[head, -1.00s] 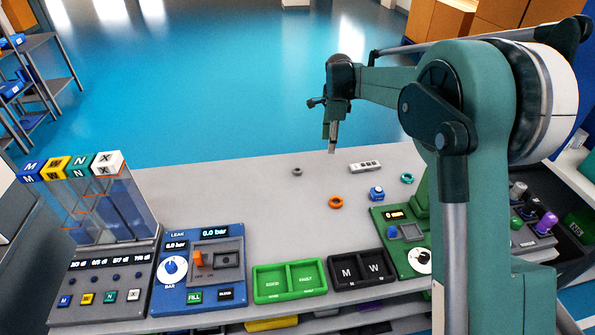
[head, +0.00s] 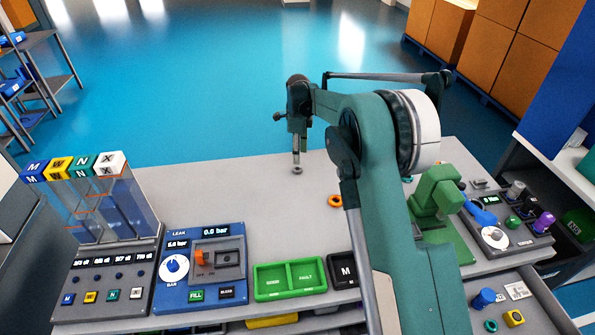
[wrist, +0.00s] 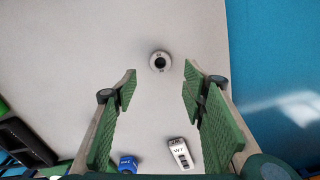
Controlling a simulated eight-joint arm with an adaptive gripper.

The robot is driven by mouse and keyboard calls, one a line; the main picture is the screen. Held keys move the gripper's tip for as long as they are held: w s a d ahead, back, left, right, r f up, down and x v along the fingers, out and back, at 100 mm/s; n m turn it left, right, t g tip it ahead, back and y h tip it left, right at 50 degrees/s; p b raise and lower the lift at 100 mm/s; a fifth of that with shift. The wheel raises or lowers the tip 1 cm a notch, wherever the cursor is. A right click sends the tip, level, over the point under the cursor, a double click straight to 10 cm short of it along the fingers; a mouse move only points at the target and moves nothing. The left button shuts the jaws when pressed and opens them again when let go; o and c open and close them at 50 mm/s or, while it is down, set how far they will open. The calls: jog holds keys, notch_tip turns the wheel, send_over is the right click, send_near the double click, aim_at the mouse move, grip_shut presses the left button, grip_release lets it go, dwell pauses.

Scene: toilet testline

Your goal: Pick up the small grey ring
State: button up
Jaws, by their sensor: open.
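The small grey ring (head: 297,170) lies on the grey bench top, towards its far edge. In the wrist view the ring (wrist: 159,62) is round with a dark centre hole and lies flat, just beyond the fingertips and roughly centred between them. My gripper (head: 296,157) points down above the ring in the head view. In the wrist view its two green-padded fingers (wrist: 160,88) stand wide apart with nothing between them. The exact height of the tips over the ring cannot be told.
An orange ring (head: 335,201) lies nearer on the bench. A light block (wrist: 180,154) and a blue part (wrist: 128,163) show in the wrist view. A blue leak panel (head: 200,265) and green tray (head: 289,279) line the front. The bench left of the ring is clear.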

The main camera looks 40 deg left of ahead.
aim_at(298, 169)
jog(key=shift+f, duration=0.15)
jog(key=shift+f, duration=1.15)
jog(key=shift+f, duration=0.15)
jog(key=shift+f+b, duration=0.55)
jog(key=shift+f, duration=1.9)
jog(key=c, duration=0.8)
